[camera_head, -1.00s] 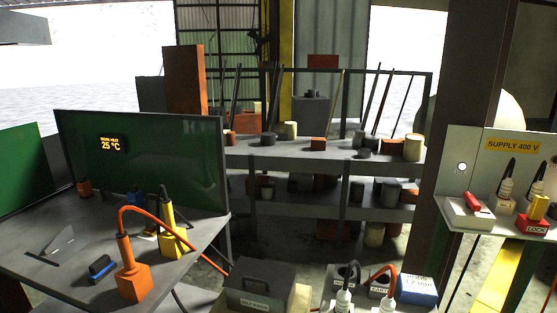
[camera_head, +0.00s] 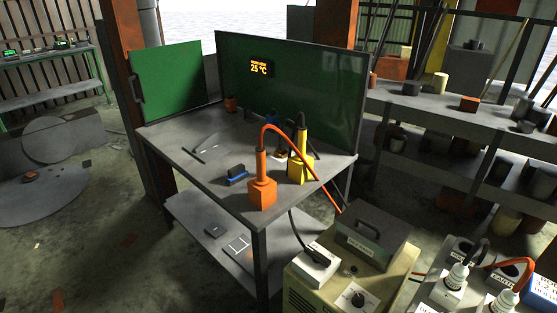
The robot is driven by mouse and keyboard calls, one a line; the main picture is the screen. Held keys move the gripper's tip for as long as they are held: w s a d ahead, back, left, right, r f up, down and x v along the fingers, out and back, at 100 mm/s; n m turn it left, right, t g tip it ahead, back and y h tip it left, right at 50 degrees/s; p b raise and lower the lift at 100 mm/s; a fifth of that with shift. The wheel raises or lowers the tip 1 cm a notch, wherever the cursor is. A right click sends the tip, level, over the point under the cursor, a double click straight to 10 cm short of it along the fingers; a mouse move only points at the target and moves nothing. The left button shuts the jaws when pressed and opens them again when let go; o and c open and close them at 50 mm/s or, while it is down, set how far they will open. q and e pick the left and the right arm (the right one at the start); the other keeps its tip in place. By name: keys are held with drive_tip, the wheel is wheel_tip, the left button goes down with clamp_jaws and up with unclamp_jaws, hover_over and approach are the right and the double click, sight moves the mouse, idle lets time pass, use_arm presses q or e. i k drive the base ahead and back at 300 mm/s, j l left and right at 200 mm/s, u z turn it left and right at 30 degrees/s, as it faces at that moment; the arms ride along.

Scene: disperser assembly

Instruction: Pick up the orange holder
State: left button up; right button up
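An orange holder (camera_head: 262,193) with a square base stands upright near the front edge of the grey welding table (camera_head: 200,171). An orange handle (camera_head: 261,162) stands in it, and an orange cable (camera_head: 297,144) arcs from its top to the right and down past the table edge. A yellow holder (camera_head: 299,170) with a dark-topped yellow handle stands just behind and to the right of it. Neither of my grippers shows in the head view.
A blue and black brush-like block (camera_head: 236,175) lies left of the orange holder. Green screens (camera_head: 300,90) close off the table's back. A beige machine (camera_head: 325,285) with cables stands at the front right. Open floor (camera_head: 130,255) lies to the left.

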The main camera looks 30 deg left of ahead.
sight(261, 180)
drive_tip(key=u, duration=1.4)
